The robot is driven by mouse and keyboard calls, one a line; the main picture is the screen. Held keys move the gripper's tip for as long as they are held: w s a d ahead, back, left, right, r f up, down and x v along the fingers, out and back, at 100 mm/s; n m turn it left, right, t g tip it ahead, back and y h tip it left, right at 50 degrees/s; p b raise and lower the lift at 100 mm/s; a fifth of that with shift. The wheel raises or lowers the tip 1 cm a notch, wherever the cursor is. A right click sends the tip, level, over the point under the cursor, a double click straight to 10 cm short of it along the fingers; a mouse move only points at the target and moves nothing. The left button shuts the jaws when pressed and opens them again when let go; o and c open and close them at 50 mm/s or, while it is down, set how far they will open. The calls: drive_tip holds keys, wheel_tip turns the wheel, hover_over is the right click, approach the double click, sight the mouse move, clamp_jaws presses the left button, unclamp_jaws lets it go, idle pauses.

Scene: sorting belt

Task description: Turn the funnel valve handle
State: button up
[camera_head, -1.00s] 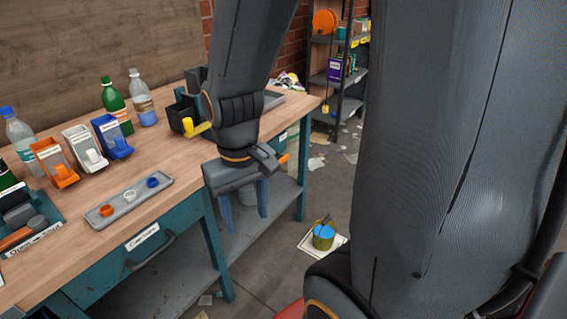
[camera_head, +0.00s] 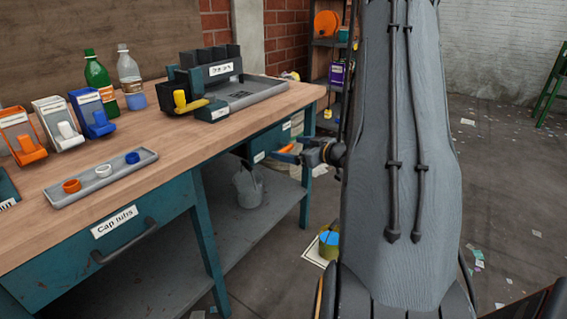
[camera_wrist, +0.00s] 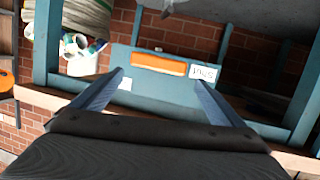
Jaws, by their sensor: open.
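In the head view a yellow handle (camera_head: 184,103) with an upright knob and a short lever sits at the front left of a dark unit (camera_head: 212,72) on the bench. I see no clear funnel shape, so I cannot tell if this is the valve handle. My gripper (camera_head: 279,153) is low at the bench's right end, beside the blue-green drawer, right of and below the yellow handle. In the wrist view my gripper (camera_wrist: 160,80) is open and empty, its fingers pointing at a drawer front with an orange bar handle (camera_wrist: 159,64). The yellow handle is out of that view.
A grey tray with colored caps (camera_head: 104,176), several bottle-cap dispensers and bottles (camera_head: 131,80) stand on the bench (camera_head: 170,150). A bucket (camera_head: 248,187) is on the lower shelf. A paint can (camera_head: 329,243) stands on the floor. My arm hides the right middle.

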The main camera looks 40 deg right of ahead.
sight(287, 152)
drive_tip(key=s+d+f+n+t+y+b, duration=0.1)
drive_tip(key=s+d+f+t+y+b, duration=0.1)
drive_tip(key=s+d+f+y+b, duration=0.1)
drive_tip(key=shift+a+x, duration=0.15)
drive_tip(key=shift+x, duration=1.7)
drive_tip(key=shift+a+x, duration=0.1)
drive_tip(key=shift+x, duration=1.75)
drive_tip(key=shift+s, duration=0.1)
drive_tip(key=shift+c, duration=0.4)
drive_tip(key=c, duration=1.4)
